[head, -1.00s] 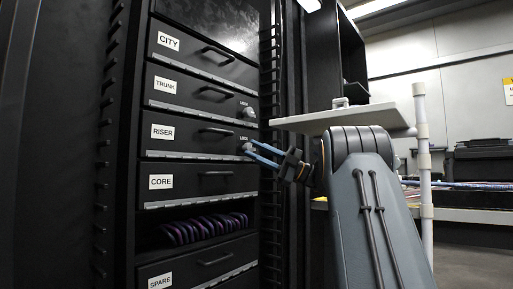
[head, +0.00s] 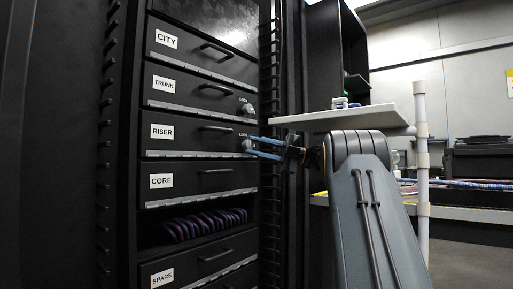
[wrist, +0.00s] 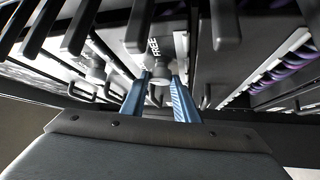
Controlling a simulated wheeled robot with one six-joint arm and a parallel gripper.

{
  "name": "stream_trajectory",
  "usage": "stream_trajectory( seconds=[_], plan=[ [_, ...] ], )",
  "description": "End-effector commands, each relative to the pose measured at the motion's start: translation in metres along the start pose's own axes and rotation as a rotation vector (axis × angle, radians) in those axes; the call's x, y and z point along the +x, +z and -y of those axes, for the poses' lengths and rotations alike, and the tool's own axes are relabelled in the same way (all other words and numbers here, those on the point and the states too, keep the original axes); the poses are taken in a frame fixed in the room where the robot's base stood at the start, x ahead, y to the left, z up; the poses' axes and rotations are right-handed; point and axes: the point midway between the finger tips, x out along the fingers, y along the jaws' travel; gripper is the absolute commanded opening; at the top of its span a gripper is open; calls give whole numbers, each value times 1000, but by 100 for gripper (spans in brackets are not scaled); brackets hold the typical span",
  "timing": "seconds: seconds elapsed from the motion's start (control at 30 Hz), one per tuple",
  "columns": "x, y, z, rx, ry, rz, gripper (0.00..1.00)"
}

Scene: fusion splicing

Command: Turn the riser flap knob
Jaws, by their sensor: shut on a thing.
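The RISER drawer (head: 190,133) is in the middle of the dark rack in the head view, with a white label and a grey strip along its lower edge. Its small grey knob (head: 246,145) is at the drawer's right end. My gripper (head: 252,146) reaches it from the right and is shut on the knob, one blue finger above and one below. In the wrist view the knob (wrist: 159,92) sits between the blue fingertips (wrist: 160,84), with the word FREE beside it. The knob's exact angle is hard to tell.
The TRUNK drawer above has its own knob (head: 247,108) close by. A CORE drawer (head: 200,181) and an open bay of purple cables (head: 205,224) are below. A pale shelf (head: 345,118) juts out just above my arm, with a white post (head: 421,170) to its right.

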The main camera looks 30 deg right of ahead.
Motion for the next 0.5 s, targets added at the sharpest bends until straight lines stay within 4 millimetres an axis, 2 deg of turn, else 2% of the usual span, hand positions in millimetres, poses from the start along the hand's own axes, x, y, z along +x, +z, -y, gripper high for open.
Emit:
stream_trajectory(
  seconds=[0.1, 0.13, 0.23, 0.5],
  plan=[
    [0, 0, 1, 2, 0, 0, 5],
    [0, 0, 1, 2, 0, 0, 31],
    [0, 0, 1, 2, 0, 0, 46],
    [-1, 0, 0, 1, 1, 1, 46]
  ],
)
